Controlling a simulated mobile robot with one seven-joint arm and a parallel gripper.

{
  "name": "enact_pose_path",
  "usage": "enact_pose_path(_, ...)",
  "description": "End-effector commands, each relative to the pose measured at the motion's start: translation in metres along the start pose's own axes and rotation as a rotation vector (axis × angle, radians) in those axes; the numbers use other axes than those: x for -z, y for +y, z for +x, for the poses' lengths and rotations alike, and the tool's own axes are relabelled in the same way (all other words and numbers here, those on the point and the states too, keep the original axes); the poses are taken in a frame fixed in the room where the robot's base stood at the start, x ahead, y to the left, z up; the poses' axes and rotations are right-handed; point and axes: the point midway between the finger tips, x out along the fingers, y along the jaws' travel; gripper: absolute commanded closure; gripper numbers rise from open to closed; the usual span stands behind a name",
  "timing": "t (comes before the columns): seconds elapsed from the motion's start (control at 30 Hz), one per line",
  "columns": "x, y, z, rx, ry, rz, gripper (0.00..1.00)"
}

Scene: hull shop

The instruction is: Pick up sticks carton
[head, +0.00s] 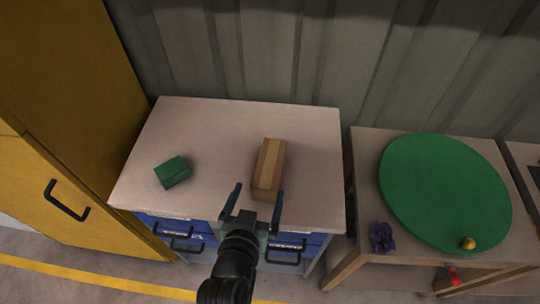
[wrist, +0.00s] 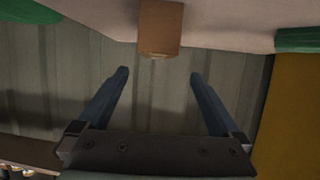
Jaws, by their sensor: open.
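A long tan carton with a lighter stripe along its top, which I take to be the sticks carton (head: 270,165), lies right of the middle on the pale cabinet top, its near end towards me. My gripper (head: 258,190) is open and empty at the cabinet's front edge, fingers pointing towards the carton's near end. In the wrist view the carton's brown end (wrist: 159,28) is at the top, in line with the gap between the fingers (wrist: 159,74) and beyond their tips. No contact shows.
A small green box (head: 172,172) lies left on the pale cabinet top (head: 215,130). A tall yellow cabinet (head: 85,130) stands left. On the right table are a large green disc (head: 440,185), a purple object (head: 382,237) and a yellow ball (head: 468,243). A corrugated wall is behind.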

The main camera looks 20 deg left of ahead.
Motion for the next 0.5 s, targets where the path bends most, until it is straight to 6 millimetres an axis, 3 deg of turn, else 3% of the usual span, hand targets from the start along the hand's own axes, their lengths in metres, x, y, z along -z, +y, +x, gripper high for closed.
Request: enact_pose_path(0.5, -0.005, -0.001, 0.07, 0.002, -0.008, -0.002, 0.0)
